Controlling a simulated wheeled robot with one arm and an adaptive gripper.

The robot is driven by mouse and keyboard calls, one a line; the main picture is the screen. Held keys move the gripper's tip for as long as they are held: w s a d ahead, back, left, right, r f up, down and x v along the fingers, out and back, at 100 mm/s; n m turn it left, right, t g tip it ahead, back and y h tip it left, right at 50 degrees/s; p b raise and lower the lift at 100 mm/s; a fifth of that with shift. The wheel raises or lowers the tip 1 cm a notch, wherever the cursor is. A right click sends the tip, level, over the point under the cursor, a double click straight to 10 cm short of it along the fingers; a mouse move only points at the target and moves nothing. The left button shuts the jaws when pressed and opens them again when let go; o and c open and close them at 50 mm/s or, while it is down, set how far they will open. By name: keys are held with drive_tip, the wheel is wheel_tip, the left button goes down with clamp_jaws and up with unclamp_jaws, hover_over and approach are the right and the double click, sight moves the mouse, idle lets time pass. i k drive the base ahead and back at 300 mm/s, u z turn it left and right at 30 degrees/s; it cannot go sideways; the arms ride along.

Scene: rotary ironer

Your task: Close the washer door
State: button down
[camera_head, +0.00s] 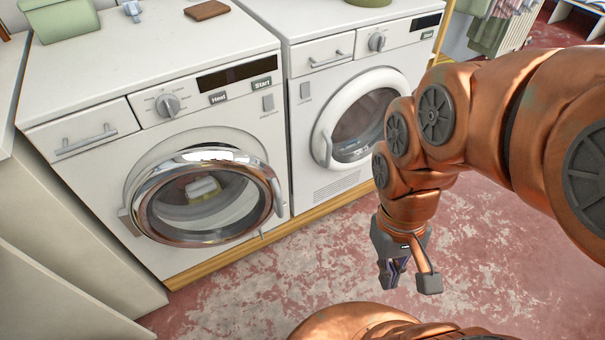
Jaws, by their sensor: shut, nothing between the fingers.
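The washer (80,178) is white and stands at the left, with a dial, a dark display and a drawer. Its round chrome-rimmed glass door (208,238) is ajar, swung out from the front with its hinge on the left side. A handle (277,195) is at the right of the door rim. Something pale and yellowish shows through the glass. My gripper (405,283) hangs over the floor to the right of the door, well apart from it. It is shut and empty.
A second white machine (300,130) with a shut round door stands to the right. A green box (60,18) and a brown item (207,10) lie on the washer top. Cabinets (65,235) stand close at the left. The worn red floor (245,315) ahead is clear.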

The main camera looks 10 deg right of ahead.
sight(139, 217)
drive_tip(key=z, duration=0.05)
drive_tip(key=k, duration=1)
drive_tip(key=u, duration=1.85)
drive_tip(key=i, duration=0.5)
